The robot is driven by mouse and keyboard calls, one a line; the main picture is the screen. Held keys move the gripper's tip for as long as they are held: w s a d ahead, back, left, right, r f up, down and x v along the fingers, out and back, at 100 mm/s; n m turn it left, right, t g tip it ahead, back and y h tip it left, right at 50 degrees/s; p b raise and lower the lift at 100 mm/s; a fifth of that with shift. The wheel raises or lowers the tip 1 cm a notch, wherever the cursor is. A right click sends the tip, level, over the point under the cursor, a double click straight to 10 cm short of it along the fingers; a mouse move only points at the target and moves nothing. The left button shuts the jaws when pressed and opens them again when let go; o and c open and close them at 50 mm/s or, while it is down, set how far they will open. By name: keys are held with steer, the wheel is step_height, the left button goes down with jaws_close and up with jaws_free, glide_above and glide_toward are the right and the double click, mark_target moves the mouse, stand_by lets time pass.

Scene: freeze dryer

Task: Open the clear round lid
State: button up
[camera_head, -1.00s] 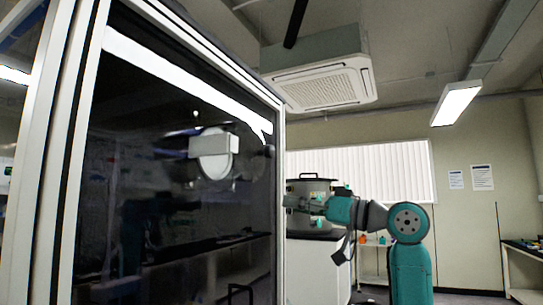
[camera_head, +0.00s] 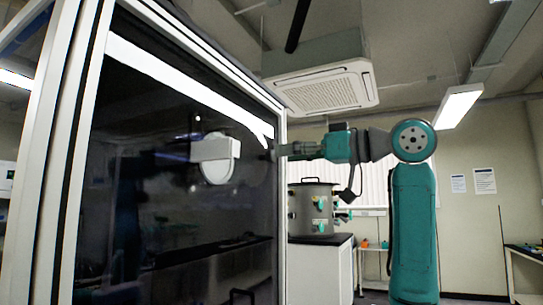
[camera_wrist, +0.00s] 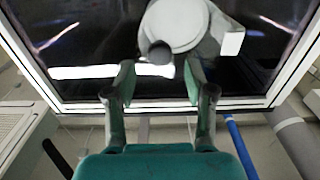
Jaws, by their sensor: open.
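The clear round lid (camera_head: 252,165) is hard to make out against the dark glossy front of the white-framed machine. A pale disc with a white block (camera_head: 215,158) shows there, and a dark round knob (camera_head: 269,150) stands out beside it. The wrist view shows the pale disc (camera_wrist: 175,22) and the knob (camera_wrist: 160,52) close ahead. My gripper (camera_head: 282,150) is at knob height near the machine's right frame edge. In the wrist view my gripper (camera_wrist: 160,78) is open and empty, its fingers apart, with the knob just beyond the gap. I cannot see any contact.
The machine's white frame (camera_head: 281,220) runs beside my gripper. A steel drum (camera_head: 312,205) with several teal valves stands on a white bench (camera_head: 325,268) below my arm. A dark-topped bench (camera_head: 525,250) is at the far right.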

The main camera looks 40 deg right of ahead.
mark_target(271, 155)
steer(key=shift+x, duration=2.45)
jaws_close()
